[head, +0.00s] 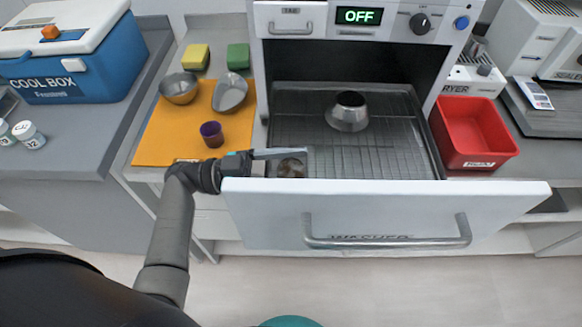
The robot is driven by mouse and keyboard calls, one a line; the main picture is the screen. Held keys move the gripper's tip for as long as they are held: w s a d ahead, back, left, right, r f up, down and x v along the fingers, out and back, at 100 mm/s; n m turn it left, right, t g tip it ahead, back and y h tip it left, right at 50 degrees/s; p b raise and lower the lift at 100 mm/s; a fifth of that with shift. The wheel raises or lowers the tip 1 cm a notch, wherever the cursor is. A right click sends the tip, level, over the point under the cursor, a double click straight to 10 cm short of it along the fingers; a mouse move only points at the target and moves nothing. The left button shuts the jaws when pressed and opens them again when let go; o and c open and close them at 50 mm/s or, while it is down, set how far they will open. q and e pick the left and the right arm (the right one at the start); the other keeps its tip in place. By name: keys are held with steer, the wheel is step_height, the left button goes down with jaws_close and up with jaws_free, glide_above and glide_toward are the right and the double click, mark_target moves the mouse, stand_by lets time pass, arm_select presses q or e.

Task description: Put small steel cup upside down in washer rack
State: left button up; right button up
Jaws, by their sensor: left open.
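The washer rack (390,160) is a wire grid in the open washer. A small round metallic thing (291,169), apparently the small steel cup, is at the rack's front left corner, just behind the door. My left gripper (300,160) is open, with its fingers reaching over the door's left end beside this cup. The near finger and part of the cup are hard to make out, so I cannot tell whether they touch. A larger flared steel vessel (349,114) stands mid-rack, wide end down, with a dark top. My right gripper is out of view.
The lowered washer door (270,212) has a handle in front. Left of the washer, an orange mat (160,140) holds a steel bowl (179,88), a steel scoop-like dish (230,93) and a purple cup (211,134). A red bin (472,135) stands right. The rack's right side is free.

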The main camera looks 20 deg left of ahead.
arm_select(q)
steer(key=shift+s+f, duration=0.35)
steer(key=shift+f, duration=0.5)
steer(key=shift+a, duration=0.25)
steer(key=r+b+v, duration=0.2)
steer(key=b+v, duration=0.1)
steer(key=v, duration=1.1)
steer(key=shift+a+f, duration=0.25)
steer(key=shift+a, duration=0.15)
steer(key=shift+w+d, duration=0.1)
steer(key=shift+w, duration=0.1)
